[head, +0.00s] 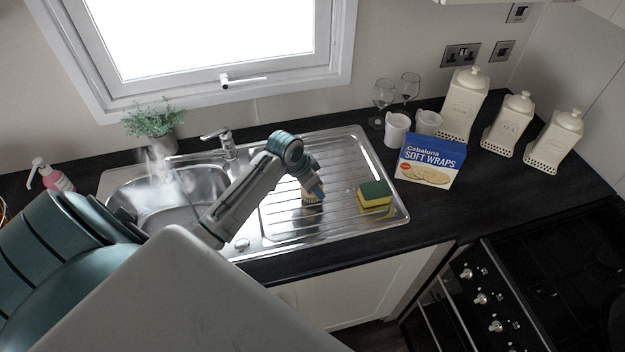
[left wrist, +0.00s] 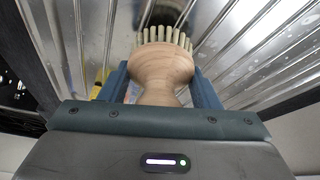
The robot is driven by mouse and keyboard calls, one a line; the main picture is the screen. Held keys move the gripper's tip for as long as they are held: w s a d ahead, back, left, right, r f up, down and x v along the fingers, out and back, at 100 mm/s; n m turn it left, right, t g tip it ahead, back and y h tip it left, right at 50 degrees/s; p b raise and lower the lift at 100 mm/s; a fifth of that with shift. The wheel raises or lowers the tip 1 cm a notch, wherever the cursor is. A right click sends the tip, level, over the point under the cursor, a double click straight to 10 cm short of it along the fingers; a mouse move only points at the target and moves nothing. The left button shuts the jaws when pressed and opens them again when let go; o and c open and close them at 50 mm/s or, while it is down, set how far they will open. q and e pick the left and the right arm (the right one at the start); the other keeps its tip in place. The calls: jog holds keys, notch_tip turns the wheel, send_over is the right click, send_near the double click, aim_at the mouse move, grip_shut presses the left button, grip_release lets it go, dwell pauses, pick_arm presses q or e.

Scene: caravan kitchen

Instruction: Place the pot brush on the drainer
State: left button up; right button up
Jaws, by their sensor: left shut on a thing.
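The pot brush (left wrist: 163,72) has a pale wooden head and light bristles. It is between the fingers of my left gripper (left wrist: 165,85), which is shut on it. In the head view the brush (head: 312,197) shows at the tip of my left gripper (head: 311,188), over the drainer. The bristles point toward the ribbed metal drainer (head: 345,160); I cannot tell whether they touch it. The drainer is to the right of the sink bowl. My right gripper is in neither view.
A yellow and green sponge (head: 375,195) lies on the drainer's right part. A Soft Wraps box (head: 430,160), white mugs (head: 397,129) and wine glasses (head: 383,94) stand to the right. The tap (head: 222,141) is behind the sink bowl (head: 150,195). Drainer ribs behind the brush are clear.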

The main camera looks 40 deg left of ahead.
pick_arm(q)
jog(key=shift+f, duration=0.7)
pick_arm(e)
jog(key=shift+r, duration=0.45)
pick_arm(q)
jog(key=o, duration=1)
jog(key=shift+f, duration=0.1)
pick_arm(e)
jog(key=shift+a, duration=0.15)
pick_arm(q)
jog(key=b+v, duration=0.4)
jog(key=v, duration=0.8)
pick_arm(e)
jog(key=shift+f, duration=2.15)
pick_arm(q)
jog(key=shift+d, duration=0.1)
